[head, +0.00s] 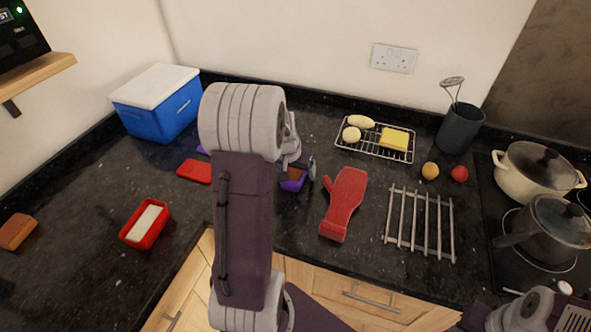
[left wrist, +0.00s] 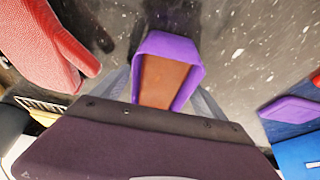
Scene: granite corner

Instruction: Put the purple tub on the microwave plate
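The purple tub (head: 293,185) stands on the dark counter, partly hidden behind my left arm in the head view. In the left wrist view the tub (left wrist: 168,46) has something brown inside. My left gripper (head: 300,165) is down at the tub, with its grey fingers (left wrist: 165,95) on either side of it. The fingers look apart, and I see no clear grip on the walls. No microwave plate is visible. A black appliance (head: 20,38) with a lit display sits on a wooden shelf at top left.
A red mitt (head: 344,203) lies just right of the tub, with a metal rack (head: 420,222) beyond. A purple lid (left wrist: 292,109), a red lid (head: 195,171), a red tub (head: 146,224) and a blue cooler (head: 160,108) are left. Pots (head: 535,170) stand right.

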